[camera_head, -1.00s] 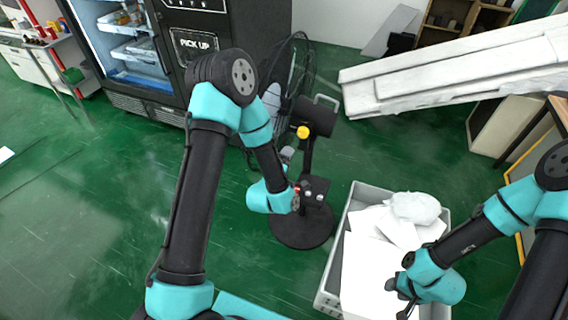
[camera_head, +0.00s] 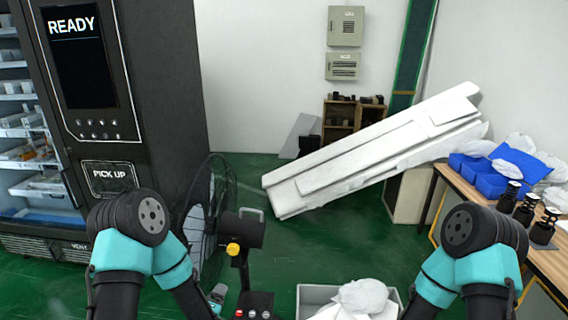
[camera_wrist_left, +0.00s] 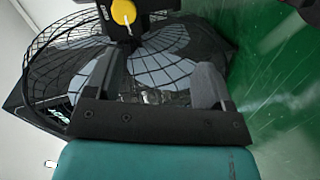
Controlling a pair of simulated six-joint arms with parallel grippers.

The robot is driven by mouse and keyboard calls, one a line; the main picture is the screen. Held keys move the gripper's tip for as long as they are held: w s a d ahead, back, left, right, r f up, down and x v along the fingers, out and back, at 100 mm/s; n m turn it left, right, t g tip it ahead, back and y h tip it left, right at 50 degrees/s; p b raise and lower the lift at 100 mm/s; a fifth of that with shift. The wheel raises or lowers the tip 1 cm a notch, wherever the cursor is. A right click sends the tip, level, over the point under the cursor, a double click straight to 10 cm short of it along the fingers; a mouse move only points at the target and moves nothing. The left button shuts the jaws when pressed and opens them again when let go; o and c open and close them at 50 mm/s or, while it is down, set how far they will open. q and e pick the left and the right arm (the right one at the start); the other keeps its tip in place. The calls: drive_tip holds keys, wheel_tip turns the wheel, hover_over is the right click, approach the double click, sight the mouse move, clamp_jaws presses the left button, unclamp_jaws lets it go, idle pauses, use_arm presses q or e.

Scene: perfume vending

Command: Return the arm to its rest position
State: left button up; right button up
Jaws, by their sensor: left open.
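My left arm is bent at the lower left of the head view. Its gripper (camera_head: 217,294) shows only as a small part beside the fan's stand. In the left wrist view the left gripper (camera_wrist_left: 158,85) is open, with its two fingers apart and nothing between them. My right arm is bent at the lower right of the head view, its gripper below the picture edge.
A floor fan (camera_head: 205,215) with a yellow knob (camera_head: 234,250) stands close to the left gripper; its cage (camera_wrist_left: 75,50) fills much of the wrist view. A vending machine (camera_head: 165,90) stands left. A grey crate (camera_head: 312,294) is at the bottom. A table (camera_head: 480,190) with bottles stands right.

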use_arm(q)
drive_tip(key=s+f+m+g+h, duration=0.1)
drive_tip(key=s+f+m+g, duration=0.5)
drive_tip(key=s, duration=0.4)
drive_tip(key=s+f+m+g+h, duration=0.1)
drive_tip(key=s+f+m+g, duration=0.5)
drive_tip(key=s, duration=0.5)
drive_tip(key=shift+f+g+h, duration=0.3)
drive_tip(key=shift+f+g, duration=0.35)
drive_tip(key=shift+g, duration=0.55)
